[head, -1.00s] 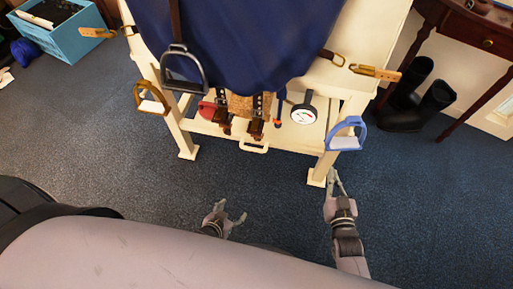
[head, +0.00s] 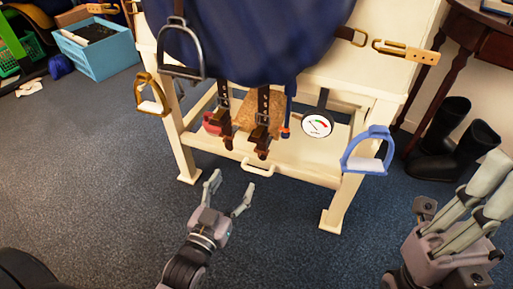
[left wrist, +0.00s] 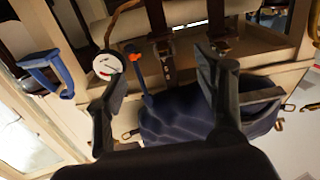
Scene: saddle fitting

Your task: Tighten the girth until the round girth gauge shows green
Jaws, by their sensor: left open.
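The round girth gauge (head: 317,125), white-faced with red and green marks, hangs under the blue cloth (head: 255,45); I cannot read its needle surely. It also shows in the left wrist view (left wrist: 107,67). Left of it hang two dark girth straps (head: 263,118) with brown buckle ends (head: 225,140), before a tan girth panel (head: 247,108). My left gripper (head: 229,192) is open and empty, below and in front of the straps. Its spread fingers show in the left wrist view (left wrist: 160,85). My right gripper (head: 490,190) is at the lower right, apart from the stand, its fingers partly overlapping.
A cream stand (head: 335,205) has a low shelf with a handle (head: 258,170). A dark stirrup (head: 181,58), a gold stirrup (head: 150,103) and a blue stirrup (head: 367,160) hang around it. Black boots (head: 452,140) stand right, a blue crate (head: 105,55) left. The front carpet is clear.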

